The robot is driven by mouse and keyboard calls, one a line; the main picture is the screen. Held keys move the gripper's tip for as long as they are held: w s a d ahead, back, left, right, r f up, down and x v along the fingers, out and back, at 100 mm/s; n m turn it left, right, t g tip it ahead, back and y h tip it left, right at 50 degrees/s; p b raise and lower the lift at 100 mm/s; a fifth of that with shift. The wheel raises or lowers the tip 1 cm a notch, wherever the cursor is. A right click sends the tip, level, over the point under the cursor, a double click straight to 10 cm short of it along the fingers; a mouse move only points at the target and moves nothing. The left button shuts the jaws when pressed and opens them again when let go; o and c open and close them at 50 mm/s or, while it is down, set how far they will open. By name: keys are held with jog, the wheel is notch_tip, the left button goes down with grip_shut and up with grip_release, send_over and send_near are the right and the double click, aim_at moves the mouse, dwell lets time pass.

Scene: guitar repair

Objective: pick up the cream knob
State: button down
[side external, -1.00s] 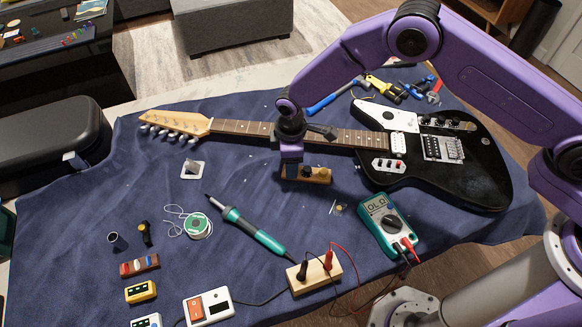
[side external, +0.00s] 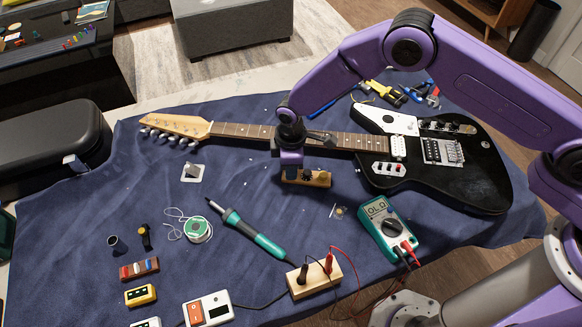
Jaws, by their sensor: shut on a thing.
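My gripper (side external: 291,172) points down at the left end of a small wooden block (side external: 320,182) on the blue cloth, just in front of the guitar neck. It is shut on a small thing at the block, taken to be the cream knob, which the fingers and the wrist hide. A dark knob (side external: 308,175) shows on the block, right beside the gripper. I cannot tell whether the held knob is clear of the block.
The black guitar (side external: 455,180) lies behind and right, its neck (side external: 235,130) passing close behind my gripper. A soldering iron (side external: 250,232), solder spool (side external: 198,230), multimeter (side external: 385,225) and wooden terminal block (side external: 313,278) lie in front.

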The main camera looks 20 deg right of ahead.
jog(key=shift+r, duration=0.55)
notch_tip(320, 180, up, 2)
jog(key=shift+s+r, duration=0.1)
jog(key=shift+r, duration=0.05)
jog(key=s+d+r, duration=0.8)
jog(key=s+r, duration=0.1)
jog(key=s, duration=0.2)
jog(key=shift+d+r, duration=0.25)
